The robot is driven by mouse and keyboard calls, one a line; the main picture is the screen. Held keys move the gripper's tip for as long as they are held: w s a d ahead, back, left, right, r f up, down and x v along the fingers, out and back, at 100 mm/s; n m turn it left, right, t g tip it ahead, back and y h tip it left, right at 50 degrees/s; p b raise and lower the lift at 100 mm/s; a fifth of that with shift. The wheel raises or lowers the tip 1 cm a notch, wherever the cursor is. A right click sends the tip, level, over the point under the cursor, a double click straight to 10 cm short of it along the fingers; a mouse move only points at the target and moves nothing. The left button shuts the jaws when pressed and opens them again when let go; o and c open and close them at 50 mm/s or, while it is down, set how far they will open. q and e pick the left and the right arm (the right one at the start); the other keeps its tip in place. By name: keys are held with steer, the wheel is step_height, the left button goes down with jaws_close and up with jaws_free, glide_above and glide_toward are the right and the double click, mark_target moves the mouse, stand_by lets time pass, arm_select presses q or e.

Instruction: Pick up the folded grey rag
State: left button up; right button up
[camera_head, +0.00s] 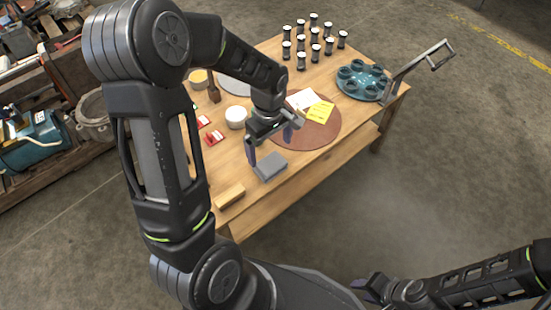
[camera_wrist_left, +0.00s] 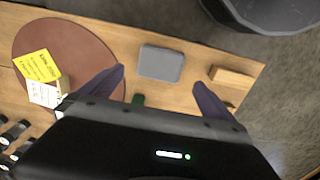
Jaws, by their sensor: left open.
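The folded grey rag (camera_head: 270,166) lies flat on the wooden table near its front edge, left of the round brown mat. It also shows in the left wrist view (camera_wrist_left: 161,63), between and just beyond the two fingertips. My left gripper (camera_head: 269,142) is open and empty above the table, its fingers spread wider than the rag and apart from it. Its purple fingers also show in the left wrist view (camera_wrist_left: 158,79). My right gripper (camera_head: 366,289) is at the bottom of the head view, away from the table; its jaw opening is unclear.
A wooden block (camera_head: 230,195) lies close to the rag at the table corner. The brown mat (camera_head: 312,136) carries a yellow note (camera_head: 320,112) and white paper. A white tub (camera_head: 236,117), red-and-white cards, several black cylinders and a teal round holder (camera_head: 362,81) stand farther back.

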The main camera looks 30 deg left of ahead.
mark_target(270, 163)
arm_select(q)
steer(key=shift+s, duration=0.1)
steer(key=shift+f+b, duration=0.4)
steer(key=shift+f, duration=0.9)
step_height(270, 163, down, 5)
steer(key=shift+f+b, duration=0.15)
steer(key=shift+b, duration=0.95)
steer(key=c, duration=1.3)
